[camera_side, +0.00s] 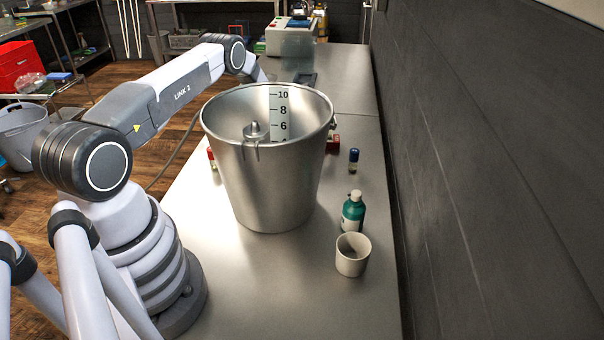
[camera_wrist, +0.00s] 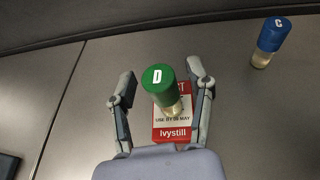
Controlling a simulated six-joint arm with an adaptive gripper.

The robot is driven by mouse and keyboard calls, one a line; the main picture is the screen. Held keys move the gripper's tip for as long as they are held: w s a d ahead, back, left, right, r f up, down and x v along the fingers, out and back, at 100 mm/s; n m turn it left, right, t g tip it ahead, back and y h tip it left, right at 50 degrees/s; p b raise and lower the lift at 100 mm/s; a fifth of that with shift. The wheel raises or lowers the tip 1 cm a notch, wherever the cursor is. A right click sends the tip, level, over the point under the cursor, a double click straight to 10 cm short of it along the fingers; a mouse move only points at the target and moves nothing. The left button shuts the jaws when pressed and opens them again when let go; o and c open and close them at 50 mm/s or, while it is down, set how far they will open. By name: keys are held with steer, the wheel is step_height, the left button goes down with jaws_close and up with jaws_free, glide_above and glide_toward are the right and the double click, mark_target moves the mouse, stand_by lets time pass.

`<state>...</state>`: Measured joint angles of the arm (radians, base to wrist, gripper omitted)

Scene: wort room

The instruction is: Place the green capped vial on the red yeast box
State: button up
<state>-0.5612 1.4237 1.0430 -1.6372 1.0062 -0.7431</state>
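The green capped vial (camera_wrist: 158,79), marked D on its cap, shows in the wrist view. It looks upright, with its base over the white label of a red box (camera_wrist: 171,136) that reads "Ivystill"; it appears to stand on the box. My gripper (camera_wrist: 163,88) is open, with one finger on each side of the vial and a visible gap to both. In the side view the steel bucket hides my gripper and the green vial. Red box parts show at the bucket's left (camera_side: 211,158) and right (camera_side: 332,144); I cannot tell which is the Ivystill box.
A blue capped vial (camera_side: 353,160), marked C in the wrist view (camera_wrist: 271,41), stands apart to the right. The large steel bucket (camera_side: 268,175) fills the middle of the bench. A teal bottle (camera_side: 352,213) and a pale cup (camera_side: 352,256) stand to its right, near the dark wall.

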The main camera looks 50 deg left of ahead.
steer(key=shift+r, duration=0.25)
steer(key=v, duration=1.2)
steer(key=s+d+r+m+g, duration=0.35)
steer(key=d+r+m, duration=0.35)
steer(key=d+r, duration=0.35)
steer(key=s+d+r+m+g, duration=0.3)
steer(key=s+d+r+m, duration=0.2)
steer(key=d+r+m, duration=0.5)
steer(key=s+d+r+m+g+y, duration=0.1)
steer(key=s+d+r+m+y, duration=0.2)
steer(key=s, duration=0.4)
steer(key=s+d+r+m, duration=0.1)
steer(key=s+d+r, duration=0.2)
steer(key=s+r, duration=0.3)
steer(key=s+m+t+y, duration=0.2)
steer(key=s+m, duration=0.6)
steer(key=s, duration=0.8)
steer(key=y, duration=0.2)
steer(key=shift+s+a+y, duration=0.15)
steer(key=shift+a+y, duration=0.1)
steer(key=shift+y, duration=0.05)
